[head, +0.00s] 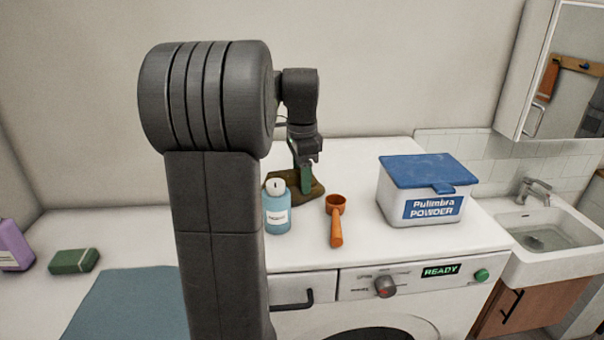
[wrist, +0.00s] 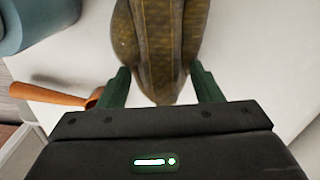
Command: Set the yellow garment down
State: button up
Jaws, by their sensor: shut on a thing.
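The yellow garment (head: 318,186) is a dark, brownish-yellow folded bundle on or just over the white top of the washing machine (head: 362,240). It is behind the blue bottle, which hides part of its left side. In the wrist view the garment (wrist: 160,40) fills the space between the two green fingers. My gripper (head: 306,186) points down and is shut on the garment; it also shows in the wrist view (wrist: 160,82). I cannot tell whether the garment's underside touches the top.
A blue bottle (head: 277,212) stands in front of the garment, with an orange scoop (head: 336,222) to its right. A powder box (head: 423,190) with a blue lid is farther right, then a sink (head: 545,232). A green block (head: 74,261) and blue cloth (head: 130,305) lie left.

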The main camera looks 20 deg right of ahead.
jog(key=o, duration=1.2)
